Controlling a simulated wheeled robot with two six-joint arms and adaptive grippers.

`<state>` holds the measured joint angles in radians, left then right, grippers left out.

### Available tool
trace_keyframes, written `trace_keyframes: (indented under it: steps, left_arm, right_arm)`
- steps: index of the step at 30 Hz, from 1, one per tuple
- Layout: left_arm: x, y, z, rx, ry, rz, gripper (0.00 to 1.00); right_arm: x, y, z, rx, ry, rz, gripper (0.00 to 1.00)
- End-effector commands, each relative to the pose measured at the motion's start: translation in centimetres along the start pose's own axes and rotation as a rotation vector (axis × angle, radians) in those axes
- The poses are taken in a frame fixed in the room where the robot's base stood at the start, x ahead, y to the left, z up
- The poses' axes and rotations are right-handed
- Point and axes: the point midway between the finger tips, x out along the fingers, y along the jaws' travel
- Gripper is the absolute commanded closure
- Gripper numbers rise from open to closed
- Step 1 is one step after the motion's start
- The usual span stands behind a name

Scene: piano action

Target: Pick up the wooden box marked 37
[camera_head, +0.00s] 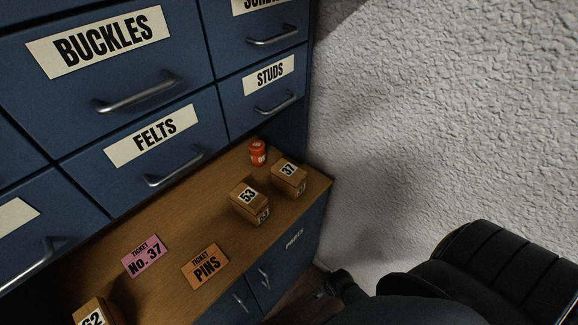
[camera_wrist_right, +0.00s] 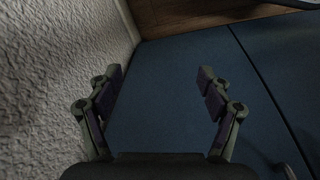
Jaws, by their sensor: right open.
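The wooden box marked 37 (camera_head: 288,178) stands upright on the wooden ledge near its right end, with its number on the top and front. My right gripper (camera_wrist_right: 162,75) is open and empty in the right wrist view, its fingers spread in front of a blue cabinet front. In the head view my right gripper (camera_head: 322,294) shows only partly, low beside the cabinet, below and to the right of the box and apart from it. The box does not show clearly in the right wrist view. My left gripper is not in view.
A box marked 53 (camera_head: 249,201) stands close left of box 37, and a small red container (camera_head: 257,152) behind. A box marked 62 (camera_head: 92,313), pink ticket (camera_head: 144,256) and orange ticket (camera_head: 206,266) lie further left. A rough white wall (camera_head: 440,110) rises at right; blue drawers (camera_head: 150,90) stand behind.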

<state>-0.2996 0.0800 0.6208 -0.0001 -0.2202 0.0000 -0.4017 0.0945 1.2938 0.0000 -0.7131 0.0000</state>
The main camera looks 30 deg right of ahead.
Motion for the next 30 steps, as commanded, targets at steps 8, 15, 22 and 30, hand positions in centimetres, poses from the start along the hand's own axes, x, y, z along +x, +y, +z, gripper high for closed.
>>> trace_keyframes:
  steps: [8,15,22,30]
  left_arm:
    - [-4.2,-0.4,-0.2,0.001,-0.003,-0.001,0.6]
    - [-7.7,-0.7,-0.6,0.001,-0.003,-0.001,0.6]
    - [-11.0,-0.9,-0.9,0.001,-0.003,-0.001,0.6]
    - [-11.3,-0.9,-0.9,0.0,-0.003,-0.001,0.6]
  right_arm:
    - [-11.7,0.5,-7.4,-0.009,0.047,0.002,0.21]
    - [-24.2,1.0,-13.3,-0.034,0.097,-0.007,0.21]
    - [-36.3,1.5,-21.0,-0.17,0.169,-0.078,0.21]
    - [-38.9,4.1,-28.9,-0.313,0.213,-0.161,0.21]
